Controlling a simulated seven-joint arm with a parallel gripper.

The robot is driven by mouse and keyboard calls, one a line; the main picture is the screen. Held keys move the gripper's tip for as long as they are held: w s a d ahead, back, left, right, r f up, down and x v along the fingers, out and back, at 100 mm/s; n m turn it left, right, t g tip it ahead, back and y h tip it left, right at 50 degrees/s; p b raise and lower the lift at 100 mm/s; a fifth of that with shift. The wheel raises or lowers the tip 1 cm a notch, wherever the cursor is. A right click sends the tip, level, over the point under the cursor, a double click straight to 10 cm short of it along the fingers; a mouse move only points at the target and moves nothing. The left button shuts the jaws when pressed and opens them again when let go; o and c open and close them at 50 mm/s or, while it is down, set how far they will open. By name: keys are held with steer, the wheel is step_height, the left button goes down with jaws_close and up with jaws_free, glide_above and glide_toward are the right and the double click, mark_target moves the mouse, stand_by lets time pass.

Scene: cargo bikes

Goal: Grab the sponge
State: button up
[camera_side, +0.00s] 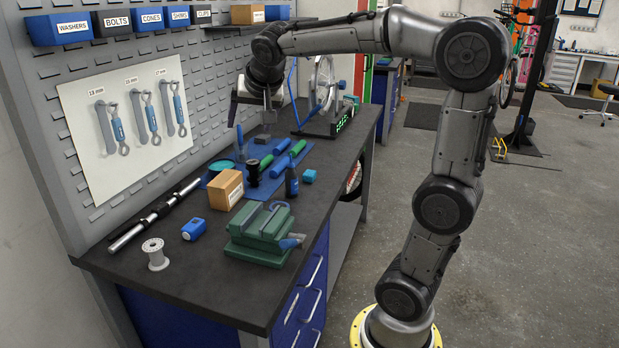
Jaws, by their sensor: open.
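A small teal block (309,176) that looks like the sponge lies on the dark bench top (205,262), right of a dark blue bottle (291,182). It is too small for me to be sure what it is. My gripper (267,118) is open and points down over the far part of the bench, beyond and left of the teal block and well apart from it. A small dark grey piece (262,138) sits just below the fingers; I cannot tell what it is or whether they touch it.
A blue mat (222,180) holds green and blue grips and a black cylinder (253,172). A cardboard box (226,190), green vise (259,235), wire spool (155,254) and metal tube (155,213) lie nearer. A wheel stand (322,122) stands right of my gripper. The pegboard wall bounds the left.

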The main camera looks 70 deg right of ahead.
steer(key=w+d+f+m+g+h, duration=0.1)
steer(key=w+d+f+m, duration=0.25)
steer(key=d, duration=0.55)
steer(key=m+g, duration=0.3)
steer(key=g, duration=0.2)
glide_above(309, 173)
steer(key=a, duration=0.4)
step_height(309, 173, down, 22)
steer(key=shift+d+f, duration=0.15)
steer(key=shift+f, duration=0.1)
steer(key=shift+x, duration=3.1)
jaws_close()
steer(key=shift+r, duration=0.15)
